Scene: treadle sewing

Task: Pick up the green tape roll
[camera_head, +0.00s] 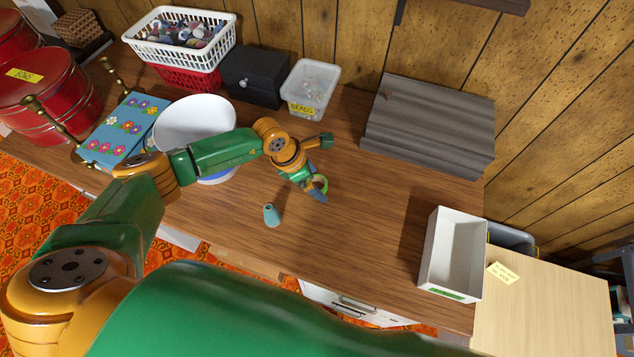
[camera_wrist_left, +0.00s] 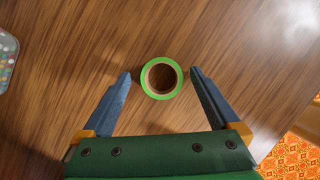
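The green tape roll (camera_wrist_left: 148,88) lies flat on the wooden table, a bright green ring with a brown core. In the left wrist view my left gripper (camera_wrist_left: 161,84) is open, with one blue-grey finger on each side of the roll. There is a gap between the roll and each finger. I cannot tell exactly how high the fingertips are above the table. My right gripper is not in view.
A white bowl (camera_head: 195,122), a black box (camera_head: 254,76) and a clear beads tub (camera_head: 311,88) stand behind and left. A grey ridged block (camera_head: 430,122) and white bin (camera_head: 453,254) are right. The table's middle is clear.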

